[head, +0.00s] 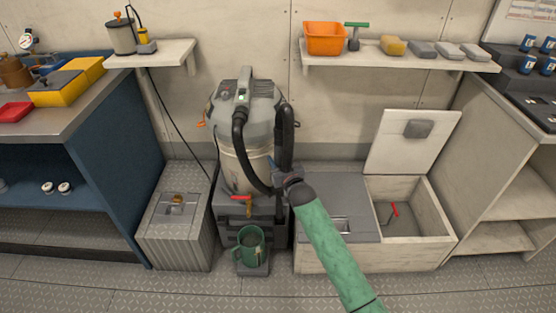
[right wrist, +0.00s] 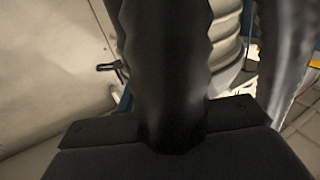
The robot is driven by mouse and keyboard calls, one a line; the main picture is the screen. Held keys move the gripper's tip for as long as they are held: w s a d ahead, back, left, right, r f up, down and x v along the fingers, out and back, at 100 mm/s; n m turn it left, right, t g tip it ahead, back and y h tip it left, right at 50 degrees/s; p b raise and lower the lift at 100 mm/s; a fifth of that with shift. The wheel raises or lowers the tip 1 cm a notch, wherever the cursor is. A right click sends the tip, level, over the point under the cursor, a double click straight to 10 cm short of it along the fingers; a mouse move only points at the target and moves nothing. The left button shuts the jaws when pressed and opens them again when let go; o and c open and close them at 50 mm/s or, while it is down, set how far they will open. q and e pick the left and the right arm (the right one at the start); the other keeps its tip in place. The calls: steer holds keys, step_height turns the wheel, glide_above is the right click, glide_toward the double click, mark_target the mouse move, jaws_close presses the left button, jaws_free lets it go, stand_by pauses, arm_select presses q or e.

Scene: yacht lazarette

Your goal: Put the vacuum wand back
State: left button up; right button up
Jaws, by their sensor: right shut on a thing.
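The grey and cream vacuum (head: 245,145) stands upright at the middle back. A black ribbed hose (head: 240,150) loops down its front. A dark tube, seemingly the vacuum wand (head: 287,125), stands nearly upright along its right side; where it joins the hose is unclear. My right gripper (head: 286,179), at the end of a green-sleeved arm, is shut on this tube near its lower part. In the right wrist view the dark wand (right wrist: 165,65) rises between the jaws (right wrist: 170,135), with the vacuum close behind. The wand's lower end is hidden. My left gripper is not in view.
A green mug-like container (head: 250,246) stands before the vacuum, below a red handle (head: 241,198). A ribbed grey box (head: 176,235) is at left. At right, an open-lidded locker (head: 440,240) holds a red-handled item (head: 392,212). Shelves (head: 400,62) hang above.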

step_height(320, 180, down, 2)
steer(key=shift+f+b, duration=0.2)
steer(key=shift+b, duration=0.65)
steer(key=shift+f+b, duration=0.45)
steer(key=shift+f, duration=1.45)
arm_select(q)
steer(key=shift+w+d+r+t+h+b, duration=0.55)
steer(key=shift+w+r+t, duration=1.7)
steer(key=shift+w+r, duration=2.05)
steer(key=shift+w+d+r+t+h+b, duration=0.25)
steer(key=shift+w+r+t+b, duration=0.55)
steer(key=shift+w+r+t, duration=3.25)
arm_select(e)
step_height(320, 180, down, 10)
steer(key=shift+f+b, duration=0.1)
steer(key=shift+b, duration=0.85)
steer(key=shift+f, duration=0.6)
steer(key=shift+f+b, duration=0.15)
steer(key=shift+b, duration=0.2)
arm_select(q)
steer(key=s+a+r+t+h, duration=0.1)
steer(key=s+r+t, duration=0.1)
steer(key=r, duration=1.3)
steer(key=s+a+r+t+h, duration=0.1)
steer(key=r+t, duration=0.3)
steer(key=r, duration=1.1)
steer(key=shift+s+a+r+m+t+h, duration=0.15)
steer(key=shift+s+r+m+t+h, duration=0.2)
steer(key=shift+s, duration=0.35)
